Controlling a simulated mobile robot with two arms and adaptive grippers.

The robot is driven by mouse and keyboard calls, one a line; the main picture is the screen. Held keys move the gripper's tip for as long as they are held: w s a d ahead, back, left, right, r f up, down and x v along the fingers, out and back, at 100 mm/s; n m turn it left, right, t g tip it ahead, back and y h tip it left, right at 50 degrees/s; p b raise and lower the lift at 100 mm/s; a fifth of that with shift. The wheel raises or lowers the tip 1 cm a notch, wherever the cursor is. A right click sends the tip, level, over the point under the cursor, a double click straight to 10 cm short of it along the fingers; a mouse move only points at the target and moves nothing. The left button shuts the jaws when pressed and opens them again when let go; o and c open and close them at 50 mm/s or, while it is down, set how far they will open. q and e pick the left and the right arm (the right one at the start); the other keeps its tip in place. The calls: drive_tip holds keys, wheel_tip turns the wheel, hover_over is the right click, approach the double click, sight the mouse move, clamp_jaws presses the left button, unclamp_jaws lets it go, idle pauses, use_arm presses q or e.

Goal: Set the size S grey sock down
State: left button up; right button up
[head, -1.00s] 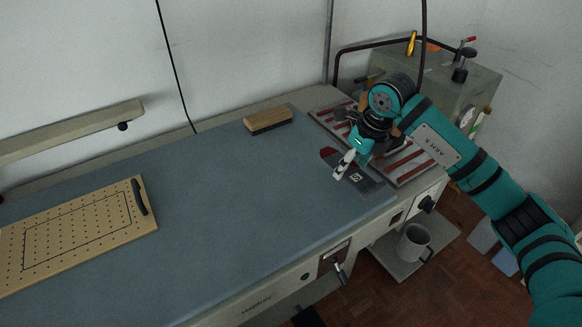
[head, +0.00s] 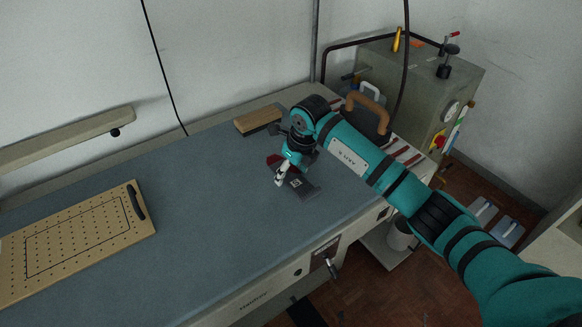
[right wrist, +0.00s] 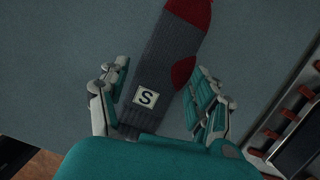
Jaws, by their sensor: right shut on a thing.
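The grey sock (head: 305,189) has a red toe and heel and a white label with a black S, which reads clearly in the right wrist view (right wrist: 148,97). My right gripper (head: 281,177) is shut on the sock, over the blue-grey table top (head: 215,215). In the right wrist view the fingers (right wrist: 162,85) stand on either side of the sock, with the red toe pointing away. I cannot tell whether the sock touches the table top. My left gripper is not in view.
A wooden block brush (head: 258,120) lies at the back edge. A pegboard (head: 75,240) with a black handle lies at the left. A rack with red strips (head: 405,154) and an iron with a brown handle (head: 367,108) are at the right. The middle of the table is clear.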

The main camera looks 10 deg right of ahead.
sight(300, 183)
drive_tip(key=o, duration=1)
drive_tip(key=shift+c, duration=0.2)
drive_tip(key=b+v, duration=0.1)
drive_tip(key=v, duration=1.1)
drive_tip(key=shift+b, duration=0.4)
